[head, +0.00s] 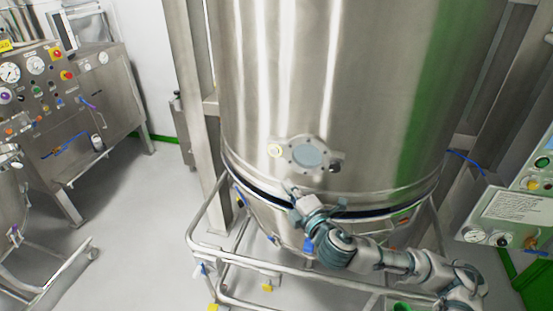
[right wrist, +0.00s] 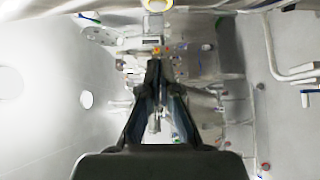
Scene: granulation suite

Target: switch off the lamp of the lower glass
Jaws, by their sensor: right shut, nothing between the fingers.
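The lower glass (head: 308,154) is a round, pale blue window in a bolted steel flange on the big steel vessel. A small round cream-yellow fitting (head: 276,150) sits at the flange's left, and a dark knob (head: 335,168) at its lower right. I cannot tell which is the lamp's switch. My right gripper (head: 294,192) is just below the glass, in front of the vessel, apart from both fittings. In the right wrist view its fingers (right wrist: 155,66) are shut and empty. A yellow-ringed round fitting (right wrist: 157,4) is cut by that view's top edge. My left gripper is not in view.
The steel vessel (head: 330,70) fills the middle. A tubular rail (head: 270,260) runs around its base, below my right arm. A control cabinet (head: 60,90) stands at the left, a green-and-steel panel (head: 510,210) at the right. Floor (head: 130,220) is free at left.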

